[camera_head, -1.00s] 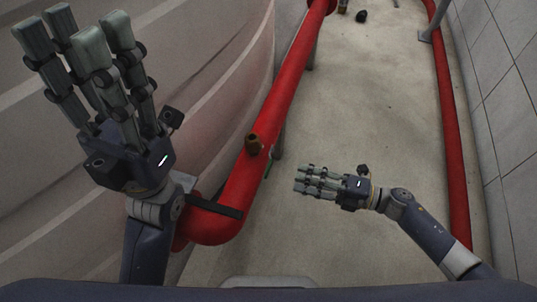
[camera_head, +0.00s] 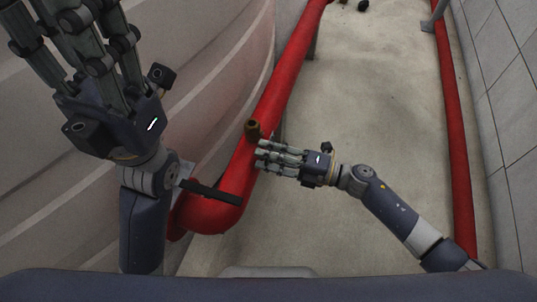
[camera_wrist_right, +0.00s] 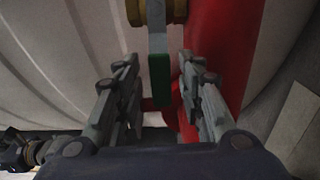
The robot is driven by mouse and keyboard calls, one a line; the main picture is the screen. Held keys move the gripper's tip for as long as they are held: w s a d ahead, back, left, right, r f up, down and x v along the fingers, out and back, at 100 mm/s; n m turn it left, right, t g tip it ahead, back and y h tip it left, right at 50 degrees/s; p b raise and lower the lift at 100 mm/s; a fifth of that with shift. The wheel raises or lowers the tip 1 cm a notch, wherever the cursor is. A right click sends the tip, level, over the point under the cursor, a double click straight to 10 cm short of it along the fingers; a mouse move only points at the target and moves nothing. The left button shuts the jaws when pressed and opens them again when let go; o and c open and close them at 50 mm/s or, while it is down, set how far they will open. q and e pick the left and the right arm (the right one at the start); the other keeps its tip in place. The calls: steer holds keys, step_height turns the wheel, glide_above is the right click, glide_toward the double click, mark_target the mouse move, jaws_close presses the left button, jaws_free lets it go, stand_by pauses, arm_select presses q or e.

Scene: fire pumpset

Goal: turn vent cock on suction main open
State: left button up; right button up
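The vent cock (camera_head: 253,130) is a small brass fitting on the red suction main (camera_head: 275,100). In the right wrist view its brass body (camera_wrist_right: 155,12) is at the top edge, and a grey lever with a green grip (camera_wrist_right: 159,76) hangs down from it. My right gripper (camera_head: 262,156) is beside the pipe, just below the brass fitting. In the wrist view its fingers stand apart on both sides of the green grip, with no clear contact. My left gripper (camera_head: 75,30) is raised at the upper left, fingers spread and empty, tips cut off.
A large striped curved wall (camera_head: 200,70) stands left of the pipe. A black flat bar (camera_head: 212,193) crosses the pipe's lower bend by my left wrist. Another red pipe (camera_head: 450,130) runs along the tiled wall (camera_head: 500,90) at right.

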jaws_close()
steer(key=shift+r, duration=0.15)
